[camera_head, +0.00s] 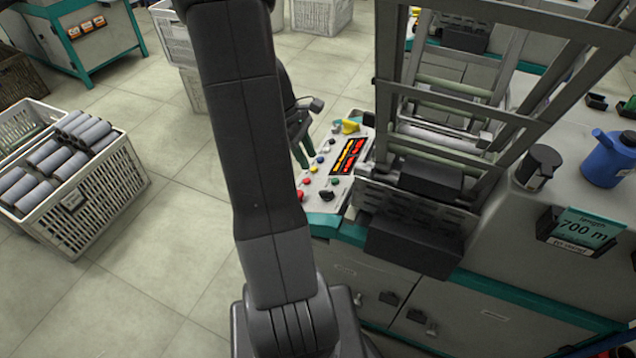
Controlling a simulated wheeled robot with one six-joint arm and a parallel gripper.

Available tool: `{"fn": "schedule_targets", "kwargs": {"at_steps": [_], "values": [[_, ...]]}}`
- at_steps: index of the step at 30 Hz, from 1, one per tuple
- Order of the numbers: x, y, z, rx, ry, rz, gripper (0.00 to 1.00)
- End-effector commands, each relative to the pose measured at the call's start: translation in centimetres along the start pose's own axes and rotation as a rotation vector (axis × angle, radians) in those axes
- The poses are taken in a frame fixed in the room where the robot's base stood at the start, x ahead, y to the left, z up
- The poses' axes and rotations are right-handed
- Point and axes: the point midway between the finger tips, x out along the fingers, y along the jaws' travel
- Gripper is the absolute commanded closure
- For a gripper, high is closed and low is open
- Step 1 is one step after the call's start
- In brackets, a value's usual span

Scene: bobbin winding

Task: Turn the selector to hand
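The control panel (314,205) is a pale sloping board at the left end of the machine, just right of my arm. A black knob (326,196) sits near its front edge, and a larger yellow knob (350,127) sits at its far end. I cannot tell which one is the selector; no labels or pointer positions are readable. Small red, blue, green and white buttons and a lit orange-red display (347,156) lie between them. My arm rises across the picture and leaves at the top.
A metal frame with rollers (440,140) stands right of the panel. A dark mug (538,167), a blue can (608,160) and a "700 m" sign (583,228) are farther right. Crates (88,215) of grey rolls stand at left. A partly hidden dark object (296,100) is behind my arm.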

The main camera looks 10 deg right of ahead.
Motion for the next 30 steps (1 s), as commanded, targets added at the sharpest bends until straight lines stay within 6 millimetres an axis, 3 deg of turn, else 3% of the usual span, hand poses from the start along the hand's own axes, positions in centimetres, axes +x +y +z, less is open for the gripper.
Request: {"fn": "schedule_targets", "kwargs": {"at_steps": [9,15,21,30], "values": [[7.0,-0.1,0.0,0.002,-0.002,-0.006,0.67],[10.4,-0.1,0.0,0.003,-0.001,-0.004,0.67],[12.0,-0.1,0.0,0.003,0.000,-0.002,0.67],[12.2,-0.1,0.0,0.003,0.001,-0.001,0.67]]}}
